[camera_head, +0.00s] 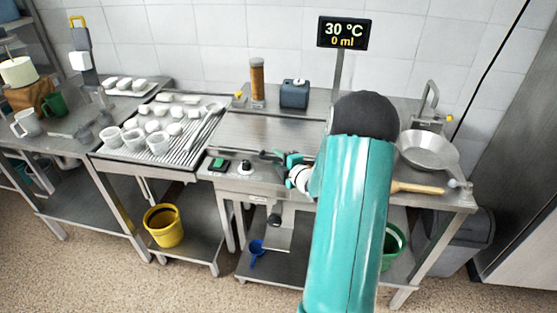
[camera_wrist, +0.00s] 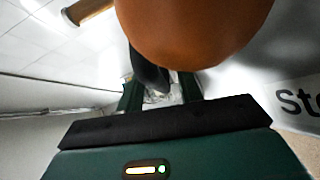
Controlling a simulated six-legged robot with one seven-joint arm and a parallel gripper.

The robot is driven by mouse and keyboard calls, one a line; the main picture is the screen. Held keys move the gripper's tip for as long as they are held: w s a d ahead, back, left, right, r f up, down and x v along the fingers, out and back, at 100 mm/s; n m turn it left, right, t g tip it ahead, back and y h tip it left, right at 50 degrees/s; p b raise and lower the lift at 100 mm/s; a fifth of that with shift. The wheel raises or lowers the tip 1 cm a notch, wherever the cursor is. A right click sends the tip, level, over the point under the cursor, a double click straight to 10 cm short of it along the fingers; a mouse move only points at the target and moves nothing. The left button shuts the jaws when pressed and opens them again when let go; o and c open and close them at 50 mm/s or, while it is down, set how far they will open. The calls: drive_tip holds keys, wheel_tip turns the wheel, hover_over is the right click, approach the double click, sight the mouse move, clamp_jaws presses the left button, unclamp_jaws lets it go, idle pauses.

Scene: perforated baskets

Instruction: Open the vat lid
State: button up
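The vat has a flat steel lid (camera_head: 268,135) in the middle of the counter, and it lies closed and level. My gripper (camera_head: 284,160) is at the lid's front edge, beside a small dark part there that looks like a handle. In the wrist view, my gripper's two dark green fingers (camera_wrist: 160,92) stand apart. A dark piece (camera_wrist: 150,72) shows between or just beyond them; I cannot tell whether they touch it. A large orange-brown rounded thing covers the top middle of the wrist view. My arm hides the lid's right side.
A drainer (camera_head: 118,163) with white cups stands left of the vat. A brown cylinder (camera_head: 257,82) and a dark canister (camera_head: 295,94) stand behind it. A pan (camera_head: 428,150) lies to the right. A display (camera_head: 344,33) reads 30 °C and 0 ml.

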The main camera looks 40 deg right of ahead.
clamp_jaws()
